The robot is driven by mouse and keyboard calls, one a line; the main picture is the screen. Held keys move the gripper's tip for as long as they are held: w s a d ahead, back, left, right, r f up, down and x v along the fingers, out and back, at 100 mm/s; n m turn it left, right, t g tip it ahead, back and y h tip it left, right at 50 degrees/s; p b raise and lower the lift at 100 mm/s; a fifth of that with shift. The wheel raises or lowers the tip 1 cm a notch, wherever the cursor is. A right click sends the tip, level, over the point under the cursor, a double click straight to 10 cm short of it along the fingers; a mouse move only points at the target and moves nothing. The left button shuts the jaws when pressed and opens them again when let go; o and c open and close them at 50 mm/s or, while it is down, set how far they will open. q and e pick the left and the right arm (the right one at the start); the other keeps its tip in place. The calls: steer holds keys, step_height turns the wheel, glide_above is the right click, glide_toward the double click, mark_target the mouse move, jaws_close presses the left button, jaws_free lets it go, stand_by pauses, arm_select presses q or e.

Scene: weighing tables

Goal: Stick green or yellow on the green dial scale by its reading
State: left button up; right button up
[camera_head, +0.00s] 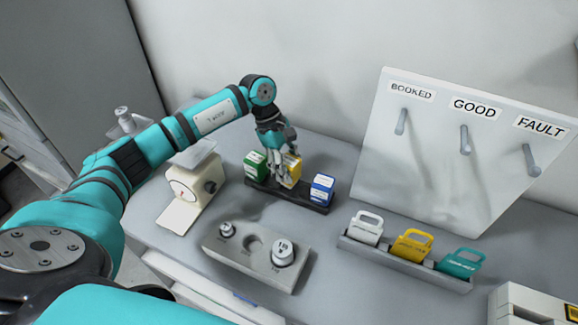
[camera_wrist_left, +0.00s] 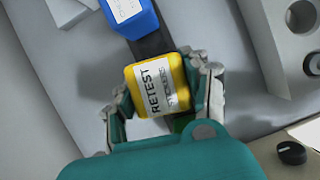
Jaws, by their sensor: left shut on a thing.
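My left gripper (camera_head: 286,172) is shut on the yellow block (camera_head: 293,168), with a finger on each side. In the left wrist view this block (camera_wrist_left: 158,88) has a white label reading RETEST, and the gripper (camera_wrist_left: 165,100) straddles it. The block is at the dark tray (camera_head: 262,188); I cannot tell whether it is lifted. The green block (camera_head: 255,166) stands left of it, mostly hidden in the wrist view. A dial scale (camera_head: 184,186) with a cream body, a small dial and a dark knob stands left of the tray. Its reading is too small to tell.
A blue block (camera_head: 321,190) stands at the tray's right end. A grey weight holder (camera_head: 236,254) is in front. White, yellow and teal tags (camera_head: 410,245) stand in a rack at right, below a pegboard (camera_head: 430,180) marked BOOKED, GOOD, FAULT. Another scale (camera_head: 124,122) is partly behind my arm.

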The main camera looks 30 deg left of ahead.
stand_by(0.3)
arm_select(q)
steer(key=shift+b, duration=0.35)
steer(key=shift+f, duration=0.1)
stand_by(0.4)
steer(key=shift+f+b, duration=0.5)
steer(key=shift+b, duration=0.1)
steer(key=shift+f+b, duration=0.6)
steer(key=shift+f, duration=0.2)
steer(key=o, duration=1.1)
